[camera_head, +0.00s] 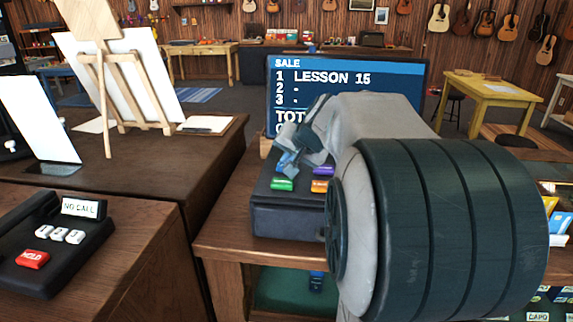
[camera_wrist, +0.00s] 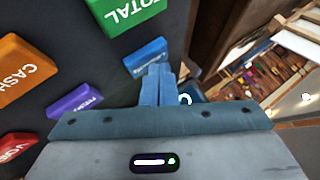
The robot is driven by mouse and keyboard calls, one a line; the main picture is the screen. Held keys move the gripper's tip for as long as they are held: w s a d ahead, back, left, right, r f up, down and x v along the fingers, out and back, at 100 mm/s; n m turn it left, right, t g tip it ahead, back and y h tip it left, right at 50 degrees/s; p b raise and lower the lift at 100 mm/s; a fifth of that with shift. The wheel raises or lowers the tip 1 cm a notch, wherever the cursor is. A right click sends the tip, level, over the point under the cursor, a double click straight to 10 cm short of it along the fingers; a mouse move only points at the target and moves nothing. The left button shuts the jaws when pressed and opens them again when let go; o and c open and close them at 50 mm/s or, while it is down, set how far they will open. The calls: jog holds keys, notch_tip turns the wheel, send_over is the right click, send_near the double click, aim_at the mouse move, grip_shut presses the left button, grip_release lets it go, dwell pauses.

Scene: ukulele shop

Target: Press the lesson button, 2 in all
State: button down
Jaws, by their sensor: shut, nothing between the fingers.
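The register (camera_head: 285,222) stands on a wooden counter with its screen (camera_head: 395,78) behind the keys. The screen reads SALE, line 1 LESSON 15, lines 2 and 3 blank with a dash; the total is mostly hidden by my arm. In the wrist view, a blue key (camera_wrist: 146,54) with small, hard-to-read lettering lies at the tips of my gripper (camera_wrist: 158,70). Its two fingers are together and empty; I cannot tell whether they touch the key. In the head view my gripper (camera_head: 285,163) is over the key panel and hides the blue key.
Other keys are close by: green TOTAL (camera_wrist: 125,12), orange CASH (camera_wrist: 22,70), purple (camera_wrist: 75,101) and red (camera_wrist: 16,147). A black phone unit (camera_head: 62,250) with a red HOLD key stands at left. An easel (camera_head: 105,95) stands behind it.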

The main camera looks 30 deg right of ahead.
jog(key=shift+r+p, duration=0.3)
jog(key=shift+r, duration=0.35)
notch_tip(320, 180, up, 5)
jog(key=p, duration=0.3)
jog(key=shift+p, duration=0.4)
dwell(2.1)
jog(key=shift+r+p, duration=0.5)
jog(key=shift+r, duration=1.4)
jog(key=shift+f, duration=0.15)
notch_tip(320, 180, down, 9)
jog(key=b, duration=0.7)
jog(key=shift+r, duration=0.2)
jog(key=shift+f, duration=0.1)
dwell(0.3)
